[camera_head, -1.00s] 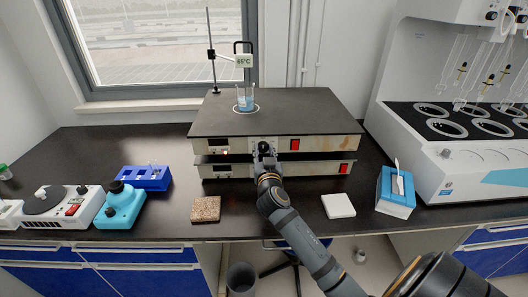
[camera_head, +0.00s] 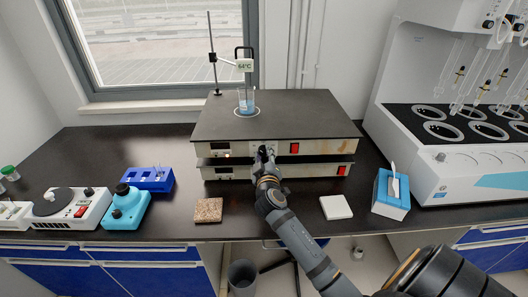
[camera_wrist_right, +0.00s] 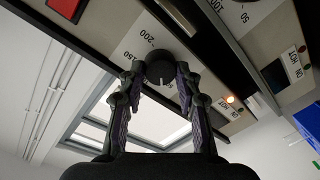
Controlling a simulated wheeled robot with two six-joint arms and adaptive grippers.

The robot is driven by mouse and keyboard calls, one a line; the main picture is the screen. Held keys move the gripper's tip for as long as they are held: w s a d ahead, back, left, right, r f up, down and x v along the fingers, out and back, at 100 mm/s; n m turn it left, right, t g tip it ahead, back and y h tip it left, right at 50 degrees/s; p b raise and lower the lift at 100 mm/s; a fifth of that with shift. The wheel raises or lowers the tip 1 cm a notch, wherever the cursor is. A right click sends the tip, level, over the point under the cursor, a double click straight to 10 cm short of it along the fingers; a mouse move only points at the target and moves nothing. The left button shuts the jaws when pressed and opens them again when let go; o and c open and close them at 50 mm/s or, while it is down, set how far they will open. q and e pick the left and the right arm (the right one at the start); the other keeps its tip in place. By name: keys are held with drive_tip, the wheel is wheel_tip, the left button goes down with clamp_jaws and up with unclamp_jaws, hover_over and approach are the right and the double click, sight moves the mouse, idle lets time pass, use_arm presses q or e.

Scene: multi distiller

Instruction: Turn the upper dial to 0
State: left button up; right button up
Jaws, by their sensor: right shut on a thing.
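The upper hotplate (camera_head: 225,131) has a dark top and a light front panel. Its upper dial (camera_wrist_right: 160,68) is a round black knob with a pale pointer line, in the middle of the right wrist view. Printed numbers including 150 and 200 stand around it; the 0 mark is not readable. My right gripper (camera_head: 263,152) is at this panel, its fingers (camera_wrist_right: 157,88) on either side of the knob and shut on it. In the head view the gripper hides the dial. My left gripper is not in view.
A second hotplate (camera_head: 315,172) sits directly below. A white tile (camera_head: 336,207) and brown tile (camera_head: 208,210) lie in front. A red switch (camera_head: 295,148) is right of the gripper.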

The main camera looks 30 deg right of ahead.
drive_tip(key=n+p, duration=0.1)
drive_tip(key=n, duration=0.2)
drive_tip(key=shift+r+n+p, duration=0.15)
drive_tip(key=shift+n+p, duration=0.15)
drive_tip(key=shift+p, duration=0.1)
drive_tip(key=n+p, duration=0.1)
drive_tip(key=n, duration=0.2)
drive_tip(key=shift+a+p, duration=0.1)
drive_tip(key=shift+p, duration=0.25)
drive_tip(key=n+p, duration=0.2)
drive_tip(key=n, duration=0.2)
drive_tip(key=shift+w+g+h, duration=0.1)
drive_tip(key=shift+g+h, duration=0.2)
drive_tip(key=shift+h, duration=0.1)
drive_tip(key=shift+f+n+p, duration=0.15)
drive_tip(key=shift+n+p, duration=0.1)
drive_tip(key=shift+n, duration=0.55)
drive_tip(key=shift+f+n+p, duration=0.15)
drive_tip(key=shift+n+p, duration=0.05)
drive_tip(key=shift+n, duration=0.6)
drive_tip(key=o, duration=1.2)
drive_tip(key=shift+c, duration=0.2)
drive_tip(key=shift+a, duration=0.1)
